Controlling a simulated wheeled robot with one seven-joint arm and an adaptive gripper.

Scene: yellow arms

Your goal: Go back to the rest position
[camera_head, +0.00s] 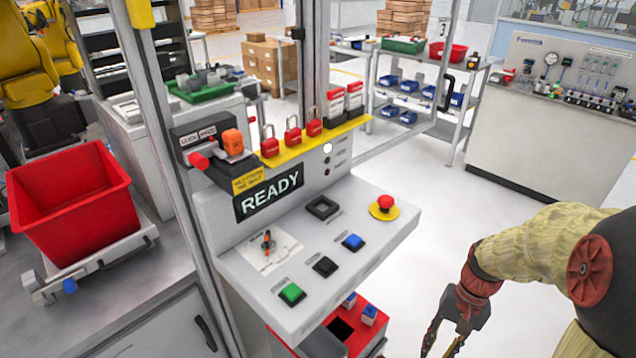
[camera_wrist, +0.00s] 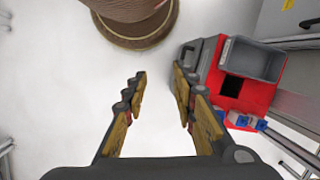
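My gripper (camera_head: 444,335) hangs at the lower right of the head view, to the right of the control panel (camera_head: 362,200) and apart from it. In the wrist view my gripper (camera_wrist: 158,90) has its two fingers spread with a gap between them. Only white floor (camera_wrist: 155,105) shows in that gap. My arm, in a cream sleeve, comes in from the right edge of the head view. Nothing is held.
The panel carries a green button (camera_head: 292,293), a blue button (camera_head: 353,242), a red emergency button (camera_head: 385,203) and a READY display (camera_head: 268,196). A red-topped cart (camera_wrist: 240,85) stands beside my gripper. A red bin (camera_head: 70,208) is at left. Floor (camera_head: 440,215) right of the panel is free.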

